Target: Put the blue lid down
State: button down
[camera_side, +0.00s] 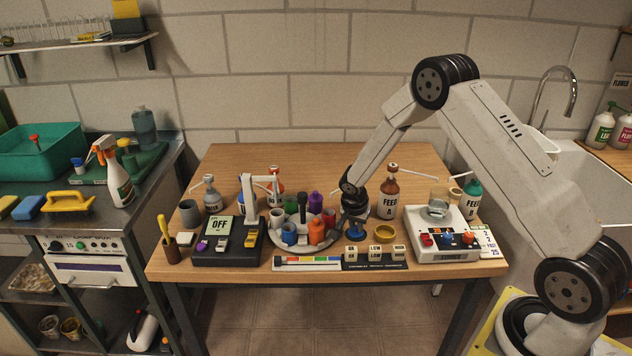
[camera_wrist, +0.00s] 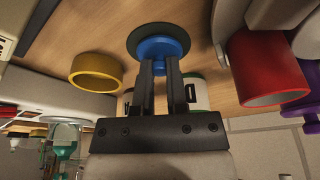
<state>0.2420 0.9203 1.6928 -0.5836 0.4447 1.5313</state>
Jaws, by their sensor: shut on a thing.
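The blue lid (camera_wrist: 158,48) is a round blue piece with a wider dark disc at its far side, between the fingertips of my gripper (camera_wrist: 160,66) in the wrist view. My gripper is shut on it. In the side view the blue lid (camera_side: 355,232) shows below my gripper (camera_side: 352,222), low over the front middle of the wooden table (camera_side: 300,165). I cannot tell whether it touches the tabletop.
A yellow ring (camera_side: 385,232) lies just right of the lid; the wrist view also shows it (camera_wrist: 97,72). A round tray of coloured cups (camera_side: 303,242) stands to the left. A labelled block row (camera_side: 375,255) is in front. A brown bottle (camera_side: 389,200) stands behind.

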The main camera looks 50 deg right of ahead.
jog(key=shift+f, duration=0.1)
jog(key=c, duration=0.6)
grip_release()
jog(key=shift+v, duration=6.15)
